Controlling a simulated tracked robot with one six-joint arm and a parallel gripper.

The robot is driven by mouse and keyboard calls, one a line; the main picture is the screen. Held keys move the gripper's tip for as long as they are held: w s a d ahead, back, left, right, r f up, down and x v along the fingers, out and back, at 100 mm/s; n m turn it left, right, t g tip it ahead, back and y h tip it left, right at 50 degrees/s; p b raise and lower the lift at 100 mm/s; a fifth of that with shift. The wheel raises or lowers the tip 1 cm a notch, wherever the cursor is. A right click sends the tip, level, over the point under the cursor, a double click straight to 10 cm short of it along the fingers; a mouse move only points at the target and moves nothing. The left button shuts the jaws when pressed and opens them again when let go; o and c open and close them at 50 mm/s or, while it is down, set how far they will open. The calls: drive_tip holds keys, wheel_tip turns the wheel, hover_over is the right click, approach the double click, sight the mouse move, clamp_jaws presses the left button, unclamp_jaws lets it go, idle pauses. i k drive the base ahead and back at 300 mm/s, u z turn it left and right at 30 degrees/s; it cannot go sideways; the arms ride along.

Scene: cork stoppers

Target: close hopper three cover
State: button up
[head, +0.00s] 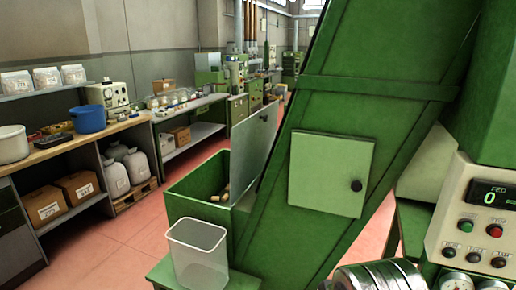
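A green hopper (181,203) stands left of the big slanted green machine housing (408,120). Its flat grey-green cover (254,145) stands raised and tilted along the hopper's right side, leaving the top open. A few tan corks (222,196) show inside. No number is readable on the hopper, so I cannot tell whether it is hopper three.
A clear empty bin (197,254) stands in front of the hopper on a green ledge. A shut panel with a black knob (330,175) is on the housing. A control box (484,215) reads 0 at right. Workbenches line the left; red floor (110,245) between is clear.

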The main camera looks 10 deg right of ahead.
sight(252, 140)
drive_tip(key=i, duration=1)
drive_tip(key=z, duration=0.05)
drive_tip(key=k, duration=0.9)
drive_tip(key=u, duration=0.6)
drive_tip(key=i, duration=0.9)
drive_tip(key=u, duration=0.05)
